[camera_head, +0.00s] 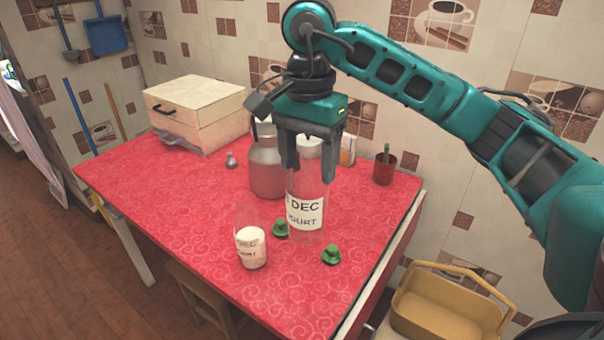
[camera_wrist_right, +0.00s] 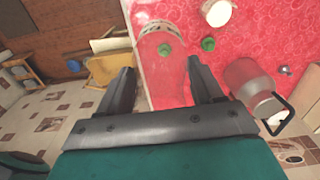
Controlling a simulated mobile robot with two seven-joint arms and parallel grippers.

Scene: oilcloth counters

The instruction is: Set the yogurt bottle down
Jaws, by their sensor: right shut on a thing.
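The yogurt bottle (camera_head: 305,212) is clear, looks empty, and has a white label with dark letters. My right gripper (camera_head: 309,172) is shut on its upper part from above and holds it upright over the red table (camera_head: 200,225). I cannot tell whether its base touches the cloth. In the right wrist view the bottle (camera_wrist_right: 160,80) runs out between the two fingers (camera_wrist_right: 161,66). A second, similar labelled bottle (camera_head: 251,246) with white contents stands to the left and nearer the front edge. My left gripper is not in view.
Two small green objects (camera_head: 331,254) (camera_head: 280,229) lie near the bottle's base. A cream box (camera_head: 197,110) and small shaker (camera_head: 231,161) are farther back. The table's left part is clear.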

